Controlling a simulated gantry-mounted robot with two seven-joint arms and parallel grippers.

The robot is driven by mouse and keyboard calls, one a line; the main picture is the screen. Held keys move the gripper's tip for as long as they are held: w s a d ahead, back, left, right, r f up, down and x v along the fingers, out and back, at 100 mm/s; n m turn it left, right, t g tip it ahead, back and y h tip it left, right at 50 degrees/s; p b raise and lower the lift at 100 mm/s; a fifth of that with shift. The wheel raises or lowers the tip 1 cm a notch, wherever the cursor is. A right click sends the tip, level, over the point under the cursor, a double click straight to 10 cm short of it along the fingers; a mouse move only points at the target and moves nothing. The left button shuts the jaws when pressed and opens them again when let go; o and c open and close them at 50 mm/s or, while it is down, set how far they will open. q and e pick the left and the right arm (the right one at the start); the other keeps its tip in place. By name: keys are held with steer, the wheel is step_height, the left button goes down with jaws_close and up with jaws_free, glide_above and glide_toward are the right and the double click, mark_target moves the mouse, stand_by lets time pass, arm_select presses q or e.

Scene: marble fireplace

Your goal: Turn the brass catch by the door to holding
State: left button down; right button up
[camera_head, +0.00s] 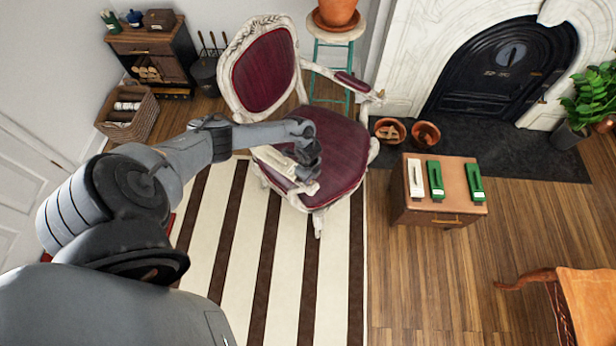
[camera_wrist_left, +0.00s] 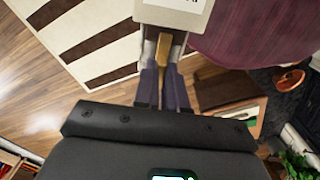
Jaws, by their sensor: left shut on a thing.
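My left gripper (camera_head: 306,168) is over the front of the chair seat in the head view. In the left wrist view its two fingers (camera_wrist_left: 164,62) are shut on a brass piece (camera_wrist_left: 165,48), which I take as the brass catch. The brass piece meets a pale cream block (camera_wrist_left: 172,14), cut off by the top edge. In the head view a cream piece (camera_head: 272,158) shows beside the gripper. The catch's markings and turn position cannot be read. A black arched fireplace door (camera_head: 505,70) is at the upper right. My right gripper is not in view.
A maroon armchair (camera_head: 340,150) stands under the gripper on a striped rug (camera_head: 225,235). A small wooden cabinet (camera_head: 440,212) to the right bears one cream and two green upright-handled blocks (camera_head: 435,180). Two terracotta pots (camera_head: 425,134) sit near the hearth.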

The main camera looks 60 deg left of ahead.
arm_select(q)
steer(key=c, duration=1.2)
jaws_free()
steer(key=shift+r, duration=0.1)
step_height(320, 180, up, 11)
steer(key=p, duration=0.3)
steer(key=shift+f, duration=0.2)
